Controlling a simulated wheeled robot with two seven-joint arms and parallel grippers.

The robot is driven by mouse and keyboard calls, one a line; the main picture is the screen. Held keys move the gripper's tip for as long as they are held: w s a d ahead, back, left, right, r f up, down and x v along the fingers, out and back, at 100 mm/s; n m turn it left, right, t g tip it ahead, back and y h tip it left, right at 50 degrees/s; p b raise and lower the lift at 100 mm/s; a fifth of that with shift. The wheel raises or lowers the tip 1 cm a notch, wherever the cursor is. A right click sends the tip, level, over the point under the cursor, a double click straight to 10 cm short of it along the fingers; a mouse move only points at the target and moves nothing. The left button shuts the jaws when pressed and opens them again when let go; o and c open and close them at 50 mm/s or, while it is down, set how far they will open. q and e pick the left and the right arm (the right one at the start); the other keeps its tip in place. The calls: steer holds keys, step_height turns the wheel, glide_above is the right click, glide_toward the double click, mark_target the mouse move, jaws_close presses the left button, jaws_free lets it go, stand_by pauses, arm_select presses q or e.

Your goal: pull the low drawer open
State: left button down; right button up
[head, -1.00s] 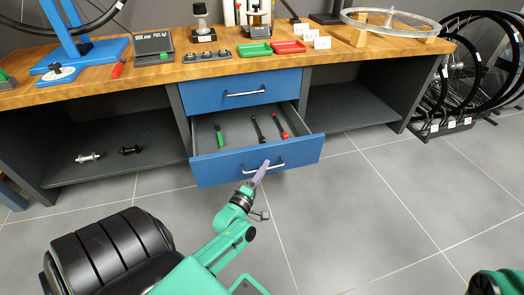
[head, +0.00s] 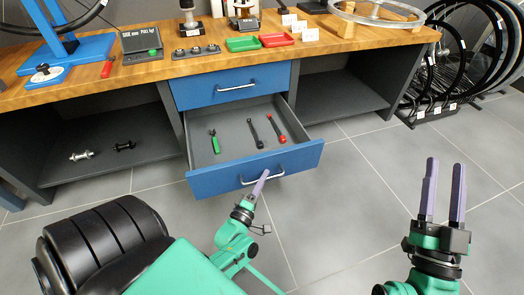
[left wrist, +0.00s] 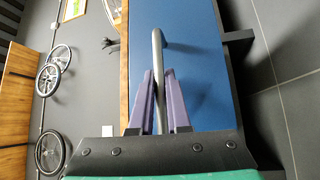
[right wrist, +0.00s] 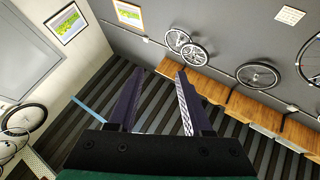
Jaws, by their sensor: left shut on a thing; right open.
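The low drawer (head: 210,184) is blue-fronted and stands well out from the bench. Inside it lie a green-handled tool (head: 215,142), a black tool (head: 254,132) and a red-handled tool (head: 276,128). My left gripper (head: 263,176) is shut on the low drawer's bar handle (head: 281,174). In the left wrist view the purple fingers sit on both sides of the handle (left wrist: 158,55), in front of the blue drawer front (left wrist: 190,75). My right gripper (head: 442,190) is open and empty, raised over the floor to the right of the drawer.
A closed blue upper drawer (head: 215,92) sits above the low one. The wooden benchtop (head: 150,74) carries a scale (head: 141,44), a green tray (head: 243,44) and a red tray (head: 276,40). Wheels stand in a rack at the right. The tiled floor (head: 340,220) before the drawer is clear.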

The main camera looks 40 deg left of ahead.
arm_select(q)
steer(key=shift+s+d, duration=0.1)
arm_select(e)
steer(key=shift+f, duration=0.55)
arm_select(q)
steer(key=c, duration=0.9)
jaws_free()
